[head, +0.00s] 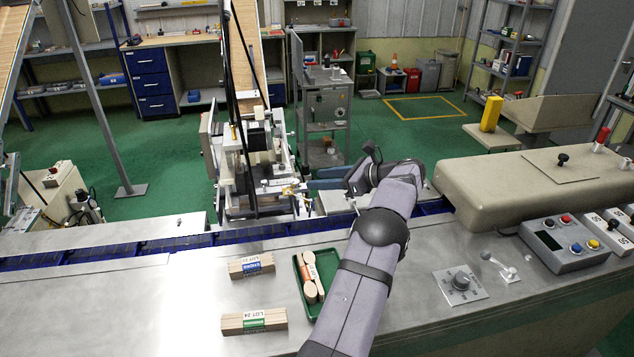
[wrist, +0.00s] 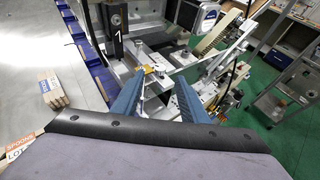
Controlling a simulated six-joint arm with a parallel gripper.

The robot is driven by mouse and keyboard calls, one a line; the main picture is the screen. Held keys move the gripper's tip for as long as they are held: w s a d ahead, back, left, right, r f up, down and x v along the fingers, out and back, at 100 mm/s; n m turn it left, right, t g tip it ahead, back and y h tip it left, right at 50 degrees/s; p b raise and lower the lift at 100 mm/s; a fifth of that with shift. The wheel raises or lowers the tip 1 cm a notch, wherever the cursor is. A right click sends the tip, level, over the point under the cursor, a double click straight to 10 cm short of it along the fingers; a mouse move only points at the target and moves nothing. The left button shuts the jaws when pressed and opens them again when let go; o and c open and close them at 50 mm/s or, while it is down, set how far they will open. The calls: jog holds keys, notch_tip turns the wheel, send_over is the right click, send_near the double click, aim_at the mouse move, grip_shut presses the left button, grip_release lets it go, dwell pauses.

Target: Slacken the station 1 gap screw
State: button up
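The station 1 unit, a black upright block marked "1" (wrist: 116,36), stands at the upper left of the wrist view. A small silver screw or knob (wrist: 138,46) sits beside it; I cannot tell for sure that it is the gap screw. My gripper (wrist: 150,78) has two blue fingers spread apart, with nothing held between them. A metal block with a small yellow mark lies beyond the fingertips. In the head view my gripper (head: 312,180) points left at the right side of the wrapping machine (head: 252,165); the screw cannot be made out there.
A blue-segmented conveyor (head: 180,243) runs along the bench. Bundles of sticks (head: 252,266) and a green tray (head: 305,290) lie on the steel bench top. A dial (head: 460,283) and a button box (head: 565,243) are at the right. Thin metal rods cross near the gripper.

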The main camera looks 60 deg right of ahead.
aim_at(289, 180)
jog(key=shift+w+a+f+m+t+h+b, duration=0.45)
jog(key=shift+w+f+m+h+b, duration=0.2)
jog(key=shift+w+m+h+b, duration=0.6)
jog(key=shift+w+a+f+m+t+h+b, duration=0.3)
jog(key=shift+w+f+m+t+h+b, duration=0.35)
jog(key=shift+h+b, duration=1.05)
jog(key=shift+w+a+f+m+t+h+b, duration=0.35)
jog(key=shift+w+f+m+h+b, duration=0.3)
jog(key=shift+w+m+h+b, duration=0.65)
jog(key=shift+p+x, duration=1.3)
jog(key=shift+x, duration=2.3)
jog(key=shift+s+d, duration=0.1)
grip_shut()
